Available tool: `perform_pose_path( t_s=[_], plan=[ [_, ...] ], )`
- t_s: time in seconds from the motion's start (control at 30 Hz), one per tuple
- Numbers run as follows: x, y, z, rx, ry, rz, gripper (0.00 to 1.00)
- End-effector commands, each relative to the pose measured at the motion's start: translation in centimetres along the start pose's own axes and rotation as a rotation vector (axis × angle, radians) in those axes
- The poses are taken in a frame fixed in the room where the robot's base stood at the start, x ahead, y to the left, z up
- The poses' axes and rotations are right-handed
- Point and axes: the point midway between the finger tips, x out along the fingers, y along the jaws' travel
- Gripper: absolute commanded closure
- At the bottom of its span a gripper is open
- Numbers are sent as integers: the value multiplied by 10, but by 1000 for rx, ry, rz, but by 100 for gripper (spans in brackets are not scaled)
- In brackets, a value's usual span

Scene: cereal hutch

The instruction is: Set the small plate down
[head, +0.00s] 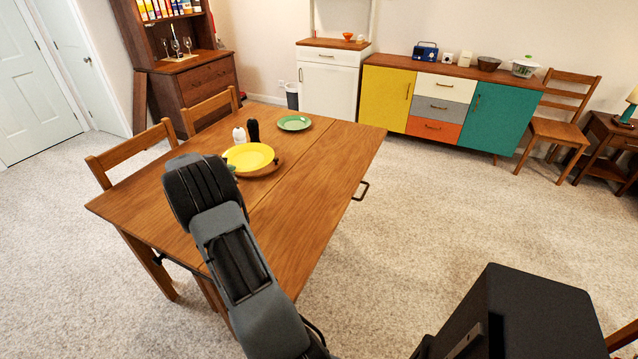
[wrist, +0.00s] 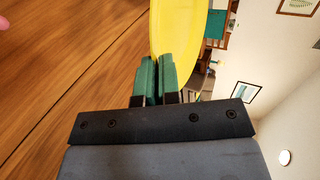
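A small yellow plate (head: 249,157) shows in the head view over a round wooden board (head: 272,170) on the wooden table (head: 300,215). My gripper (head: 231,168) is at the plate's near left edge, mostly hidden behind my arm. In the wrist view my gripper's green fingers (wrist: 158,66) are close together with the rim of the yellow plate (wrist: 178,28) between their tips. I cannot tell whether the plate touches the board. A green plate (head: 294,123) lies flat farther back on the table.
A white shaker (head: 239,135) and a black shaker (head: 253,131) stand just behind the yellow plate. Wooden chairs (head: 130,150) stand along the table's left side. The table's near and right parts are clear. A colourful sideboard (head: 455,103) stands by the wall.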

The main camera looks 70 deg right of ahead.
Motion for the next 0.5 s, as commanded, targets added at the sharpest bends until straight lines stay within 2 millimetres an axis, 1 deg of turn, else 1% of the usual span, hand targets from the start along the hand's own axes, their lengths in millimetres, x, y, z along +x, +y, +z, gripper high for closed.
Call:
perform_pose_path(
  t_s=[0.03, 0.1, 0.2, 0.33, 0.4, 0.5],
  plan=[
    [25, -7, -12, 37, 65, -3, 100],
    [48, -18, -28, 77, 141, -3, 100],
    [74, -28, -46, 119, 221, -4, 100],
    [96, -37, -64, 152, 287, -5, 100],
    [102, -39, -70, 164, 307, -5, 100],
    [104, -36, -78, 170, 323, -5, 100]
  ],
)
